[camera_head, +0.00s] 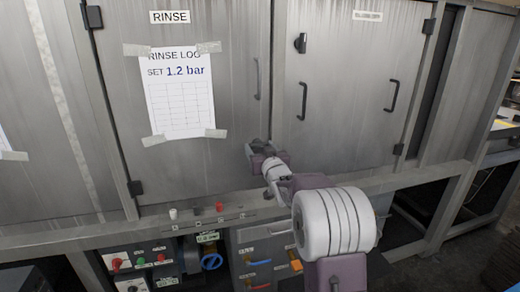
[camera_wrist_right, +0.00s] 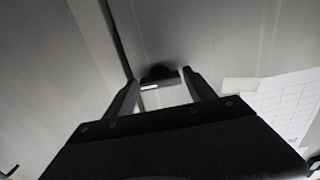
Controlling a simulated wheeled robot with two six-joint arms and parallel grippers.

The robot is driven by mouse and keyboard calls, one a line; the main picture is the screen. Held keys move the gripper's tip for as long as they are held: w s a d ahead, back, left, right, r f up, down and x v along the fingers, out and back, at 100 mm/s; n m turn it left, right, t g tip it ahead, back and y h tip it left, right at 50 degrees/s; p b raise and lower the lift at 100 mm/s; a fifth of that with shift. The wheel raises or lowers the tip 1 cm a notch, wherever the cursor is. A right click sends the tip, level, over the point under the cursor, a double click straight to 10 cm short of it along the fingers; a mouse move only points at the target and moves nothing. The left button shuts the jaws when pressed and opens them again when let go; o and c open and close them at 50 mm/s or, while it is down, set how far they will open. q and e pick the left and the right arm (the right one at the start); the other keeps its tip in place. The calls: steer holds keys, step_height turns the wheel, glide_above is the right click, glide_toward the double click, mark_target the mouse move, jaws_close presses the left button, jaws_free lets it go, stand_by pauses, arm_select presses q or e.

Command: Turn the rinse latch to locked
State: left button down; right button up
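The rinse latch (camera_wrist_right: 159,71) shows in the right wrist view as a dark round knob with a short bar across it, on the grey door. My right gripper (camera_wrist_right: 162,79) has its two fingers apart, one on each side of the latch; I cannot tell whether they touch it. In the head view my right gripper (camera_head: 257,148) is at the lower right edge of the rinse door (camera_head: 225,120) and hides the latch. The latch's exact angle is hard to tell. My left gripper is not in view.
A RINSE label (camera_head: 170,17) and a taped log sheet (camera_head: 180,95) are on the rinse door, beside its handle (camera_head: 257,79). The right-hand door has a handle (camera_head: 391,95) and a dark latch (camera_head: 300,43). Below are a blue valve wheel (camera_head: 212,261) and a button panel (camera_head: 140,262).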

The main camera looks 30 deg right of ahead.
steer(key=c, duration=1)
steer(key=shift+c, duration=0.2)
steer(key=n+b, duration=0.2)
steer(key=n, duration=0.1)
steer(key=shift+f+n+b, duration=0.2)
steer(key=shift+n+b, duration=0.1)
steer(key=n+b, duration=0.4)
steer(key=n, duration=0.2)
steer(key=n+b, duration=0.3)
steer(key=n, duration=0.1)
steer(key=shift+n, duration=0.4)
steer(key=shift+r+n+b, duration=0.15)
steer(key=shift+n+b, duration=0.55)
steer(key=shift+n, duration=1.1)
